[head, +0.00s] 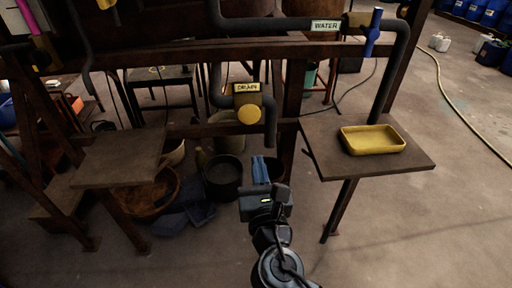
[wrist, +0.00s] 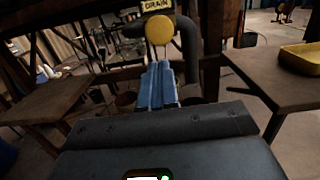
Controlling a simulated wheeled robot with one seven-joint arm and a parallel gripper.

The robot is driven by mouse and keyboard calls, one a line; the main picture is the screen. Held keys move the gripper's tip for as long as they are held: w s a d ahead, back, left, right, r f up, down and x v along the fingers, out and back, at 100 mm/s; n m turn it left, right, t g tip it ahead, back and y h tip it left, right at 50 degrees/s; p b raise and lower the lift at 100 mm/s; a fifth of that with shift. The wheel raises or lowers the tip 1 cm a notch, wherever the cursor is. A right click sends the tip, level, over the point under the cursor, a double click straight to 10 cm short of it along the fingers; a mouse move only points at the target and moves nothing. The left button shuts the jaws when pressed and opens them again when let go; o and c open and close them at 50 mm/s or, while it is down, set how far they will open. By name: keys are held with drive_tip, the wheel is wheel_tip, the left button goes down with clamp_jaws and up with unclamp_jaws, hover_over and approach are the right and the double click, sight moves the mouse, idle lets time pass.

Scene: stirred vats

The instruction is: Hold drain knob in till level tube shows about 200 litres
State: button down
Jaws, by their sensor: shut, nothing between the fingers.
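The drain knob (head: 249,114) is a round yellow disc under a "DRAIN" label (head: 247,88) on a dark pipe. In the wrist view the knob (wrist: 159,30) stands straight ahead, just beyond and above my fingertips. My gripper (head: 262,166) has blue fingers, which are shut together and empty. In the wrist view my gripper (wrist: 157,75) points at the knob with a gap that I cannot measure; it does not appear to touch it. The level tube is not clearly seen in either view.
A "WATER" label (head: 326,26) and a blue valve handle (head: 373,32) are on the upper pipe. A yellow tray (head: 372,139) sits on the right shelf (head: 420,166). A bare shelf (head: 120,158) is at left. Buckets (head: 222,177) stand on the floor below the knob.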

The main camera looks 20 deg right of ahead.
sight(250, 118)
drive_tip(key=p+x, duration=0.1)
drive_tip(key=x, duration=1)
drive_tip(key=shift+w+d+r, duration=0.1)
drive_tip(key=shift+w+d, duration=0.05)
drive_tip(key=shift+w, duration=0.15)
drive_tip(key=shift+w+d+p, duration=0.2)
drive_tip(key=shift+w+p, duration=0.1)
drive_tip(key=shift+w, duration=0.35)
